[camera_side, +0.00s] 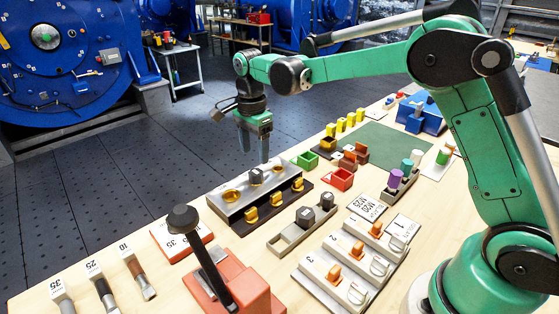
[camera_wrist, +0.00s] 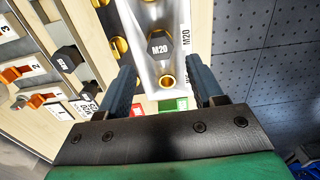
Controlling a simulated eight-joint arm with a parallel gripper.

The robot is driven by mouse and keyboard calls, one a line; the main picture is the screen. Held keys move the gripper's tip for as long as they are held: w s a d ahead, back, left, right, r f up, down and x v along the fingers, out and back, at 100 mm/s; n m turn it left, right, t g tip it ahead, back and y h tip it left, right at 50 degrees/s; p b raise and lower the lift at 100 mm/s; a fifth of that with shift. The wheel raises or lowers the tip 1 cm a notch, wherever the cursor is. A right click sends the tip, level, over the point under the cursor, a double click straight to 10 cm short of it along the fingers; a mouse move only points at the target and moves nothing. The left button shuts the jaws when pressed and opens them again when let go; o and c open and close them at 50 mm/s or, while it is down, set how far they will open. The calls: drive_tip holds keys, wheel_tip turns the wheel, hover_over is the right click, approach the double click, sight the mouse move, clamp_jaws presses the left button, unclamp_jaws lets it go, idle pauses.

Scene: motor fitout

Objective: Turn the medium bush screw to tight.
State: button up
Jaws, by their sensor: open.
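A black hex-head screw marked M20 (camera_wrist: 159,45) stands in the middle position of a silver bush plate (camera_side: 227,209). In the side view the screw (camera_side: 256,176) stands between two gold bushes, the left one (camera_side: 231,195) and the right one (camera_side: 279,168). How deep its thread sits is hidden. My gripper (camera_side: 254,157) points down just above the plate, close over the screw. In the wrist view my gripper (camera_wrist: 160,73) has its fingers wide apart, with nothing held. An open gold bush (camera_wrist: 167,82) shows between the fingers.
Two more black hex screws, one (camera_side: 305,216) and another (camera_side: 327,201), stand in a grey holder in front. A black-knobbed lever (camera_side: 183,219) rises at front left.

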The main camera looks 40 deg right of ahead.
sight(276, 194)
drive_tip(key=shift+s+n, duration=0.1)
drive_tip(key=shift+n, duration=0.4)
drive_tip(key=shift+c, duration=0.5)
drive_tip(key=n, duration=0.4)
drive_tip(key=shift+s+f+n, duration=0.1)
drive_tip(key=shift+s+n, duration=0.2)
drive_tip(key=shift+s, duration=0.05)
drive_tip(key=s+n, duration=0.1)
drive_tip(key=n, duration=0.4)
drive_tip(key=s+n, duration=0.1)
drive_tip(key=n, duration=0.5)
drive_tip(key=f+n, duration=0.1)
drive_tip(key=n, duration=0.4)
drive_tip(key=shift+s, duration=0.4)
drive_tip(key=n, duration=0.3)
drive_tip(key=s+n, duration=0.1)
drive_tip(key=n, duration=0.3)
drive_tip(key=shift+s+f, duration=0.1)
drive_tip(key=shift+f, duration=0.05)
drive_tip(key=n, duration=0.3)
drive_tip(key=s+n, duration=0.1)
drive_tip(key=n, duration=0.3)
drive_tip(key=shift+s+f, duration=0.15)
drive_tip(key=shift+f, duration=2.9)
clamp_jaws()
